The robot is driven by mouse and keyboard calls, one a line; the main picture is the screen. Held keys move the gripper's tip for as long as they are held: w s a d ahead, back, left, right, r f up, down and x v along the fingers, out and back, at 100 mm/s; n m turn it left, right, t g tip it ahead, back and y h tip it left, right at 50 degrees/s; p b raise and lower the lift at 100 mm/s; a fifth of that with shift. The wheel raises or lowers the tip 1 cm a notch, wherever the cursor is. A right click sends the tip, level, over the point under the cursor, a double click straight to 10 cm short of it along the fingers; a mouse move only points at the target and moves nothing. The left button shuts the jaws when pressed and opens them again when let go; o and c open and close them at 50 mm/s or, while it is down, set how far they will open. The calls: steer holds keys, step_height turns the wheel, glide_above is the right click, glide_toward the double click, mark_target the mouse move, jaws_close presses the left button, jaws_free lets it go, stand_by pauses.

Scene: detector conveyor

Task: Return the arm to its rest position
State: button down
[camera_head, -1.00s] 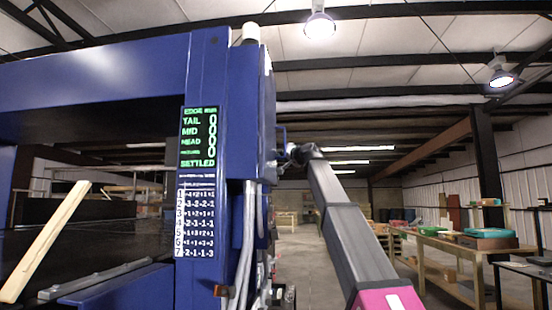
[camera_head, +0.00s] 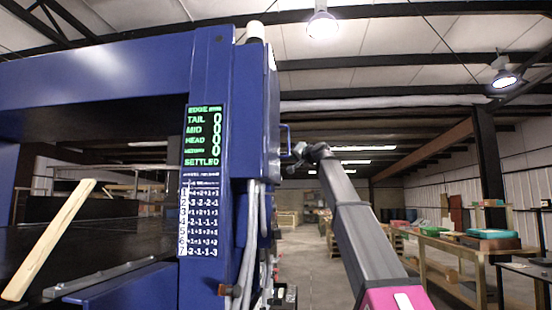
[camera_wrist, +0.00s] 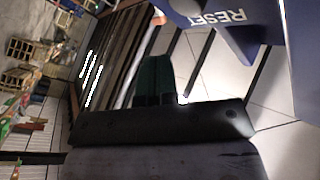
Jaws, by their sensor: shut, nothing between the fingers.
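My arm (camera_head: 362,240) reaches up and away from the lower right of the head view, with a pink section at its near end. My gripper (camera_head: 297,154) is small and partly hidden by the arm at the far end, just right of the blue machine's side. In the wrist view, the dark green fingers of my gripper (camera_wrist: 154,75) are together with nothing held. A blue machine part with a RESET label (camera_wrist: 224,17) is at the upper right of that view, apart from the fingers.
The blue machine post (camera_head: 210,80) carries a green-lit display (camera_head: 203,137) reading SETTLED. A blue handle (camera_head: 286,138) sticks out near my gripper. A wooden strip (camera_head: 48,240) leans over the dark conveyor at left. A wooden workbench (camera_head: 450,247) stands at right. Floor between is open.

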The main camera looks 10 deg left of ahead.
steer(key=shift+d, duration=0.2)
stand_by(0.4)
steer(key=w+d+f+g+h, duration=0.1)
steer(key=w+d+f+h, duration=0.1)
steer(key=f, duration=1.4)
steer(key=w+d+f+g+h, duration=0.2)
steer(key=f, duration=1.3)
steer(key=s+d+f+m+g+h, duration=0.1)
steer(key=s+d+f+g+h, duration=0.15)
steer(key=f, duration=1.15)
steer(key=s+d+f+g+h, duration=0.1)
steer(key=s+d+f, duration=0.2)
steer(key=f, duration=1.2)
steer(key=s+d+f+g+h, duration=0.2)
steer(key=s+d+f, duration=0.2)
steer(key=s+f, duration=0.5)
steer(key=s+d+f+g+h, duration=0.1)
steer(key=s+d+f+g, duration=0.3)
steer(key=f, duration=0.9)
steer(key=s+d+f+g+h, duration=0.1)
steer(key=s+d+f, duration=0.2)
steer(key=s+f, duration=0.4)
steer(key=s+d+f+g+h, duration=0.1)
steer(key=s+d+f+h, duration=0.1)
steer(key=s+f, duration=0.5)
steer(key=s, duration=0.5)
steer(key=shift+d+f, duration=0.4)
